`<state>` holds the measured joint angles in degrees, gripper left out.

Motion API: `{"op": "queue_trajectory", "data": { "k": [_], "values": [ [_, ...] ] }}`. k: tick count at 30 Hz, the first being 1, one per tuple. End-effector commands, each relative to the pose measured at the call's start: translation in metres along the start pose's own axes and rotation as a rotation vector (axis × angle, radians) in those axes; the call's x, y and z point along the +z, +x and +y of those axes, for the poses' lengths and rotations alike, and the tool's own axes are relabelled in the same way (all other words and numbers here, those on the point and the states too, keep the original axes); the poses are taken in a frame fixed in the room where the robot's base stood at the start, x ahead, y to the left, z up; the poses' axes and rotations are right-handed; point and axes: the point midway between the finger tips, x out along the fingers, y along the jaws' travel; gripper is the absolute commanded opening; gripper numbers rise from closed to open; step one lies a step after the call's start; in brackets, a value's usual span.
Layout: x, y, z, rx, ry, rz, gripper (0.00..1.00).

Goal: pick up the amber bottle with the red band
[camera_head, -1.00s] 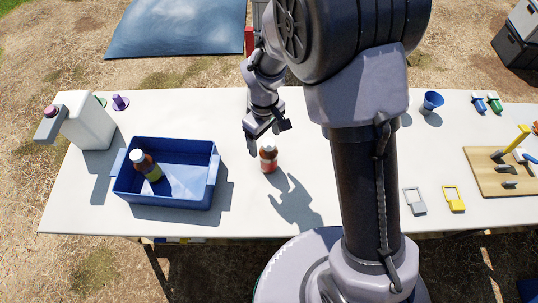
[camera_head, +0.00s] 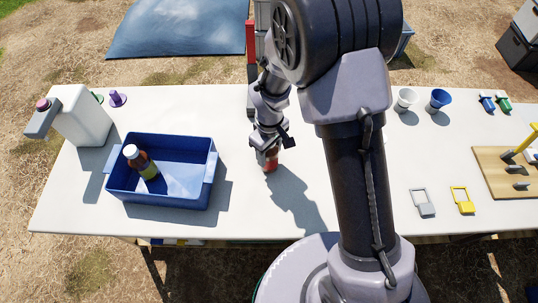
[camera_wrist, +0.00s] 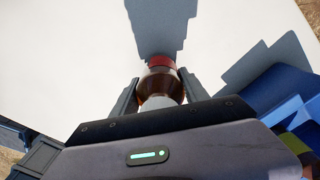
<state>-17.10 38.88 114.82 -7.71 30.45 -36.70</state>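The amber bottle with the red band (camera_head: 271,164) stands upright on the white table. In the head view my gripper (camera_head: 266,150) is lowered over its top and hides the cap and upper part. In the wrist view the bottle (camera_wrist: 160,82) sits between the two fingers of my gripper (camera_wrist: 160,88), with its pale cap nearest and the red band beyond. The fingers are apart, one on each side of the bottle and very close to it. Contact is not clear, and I see no grip on it.
A blue bin (camera_head: 166,203) to the left holds another amber bottle with a yellow-green band (camera_head: 146,165). A white jug (camera_head: 81,118) stands at the back left. Cups (camera_head: 438,100), a yellow tag (camera_head: 463,203) and a wooden board (camera_head: 492,177) lie to the right.

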Motion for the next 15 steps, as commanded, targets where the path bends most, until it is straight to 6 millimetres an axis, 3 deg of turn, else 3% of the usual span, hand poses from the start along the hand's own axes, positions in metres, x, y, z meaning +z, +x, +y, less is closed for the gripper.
{"op": "queue_trajectory", "data": {
  "k": [1, 4, 5, 15],
  "values": [
    [-0.0001, 0.0000, 0.0000, 0.000, 0.000, 0.000, 0.21],
    [-0.0001, 0.0000, 0.0000, 0.000, 0.000, 0.000, 0.02],
    [-0.0001, 0.0000, 0.0000, 0.000, 0.000, 0.000, 0.00],
    [-0.0004, -0.0066, 0.0001, 0.000, 0.000, 0.001, 0.00]
  ]
}}
